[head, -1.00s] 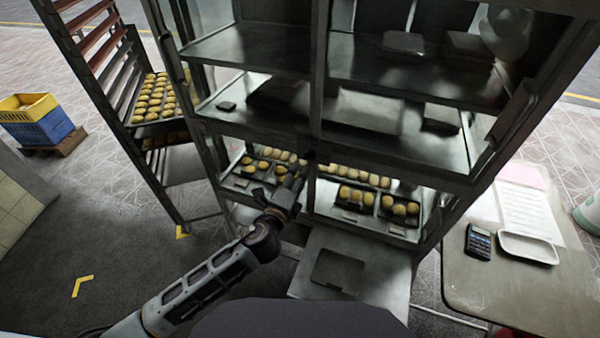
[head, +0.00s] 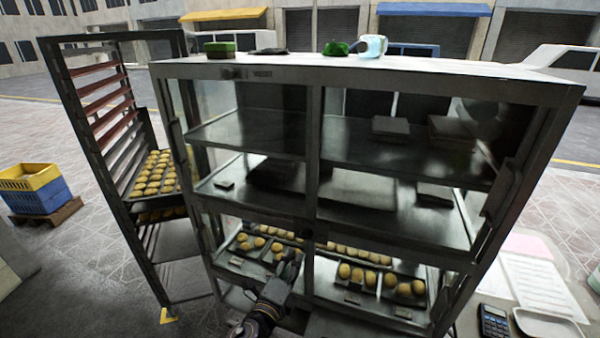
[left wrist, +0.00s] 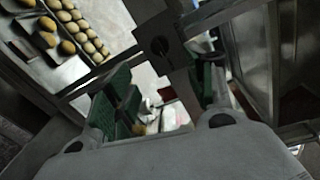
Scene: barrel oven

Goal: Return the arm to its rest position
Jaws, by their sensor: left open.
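My left arm comes in from the bottom of the head view. Its gripper (head: 291,266) is in front of the glass-fronted cabinet (head: 312,180), at the lower shelf near the middle post. In the left wrist view the left gripper's two green-padded fingers (left wrist: 165,92) stand apart with nothing held between them. Trays of buns (left wrist: 75,28) show at the upper left of that view. My right gripper is not in view.
A tall tray rack (head: 112,140) with buns stands left of the cabinet. A yellow and blue crate stack (head: 35,190) sits on a pallet at the far left. A table with a calculator (head: 494,321) and white tray (head: 548,325) is at the lower right. Open pavement lies beyond.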

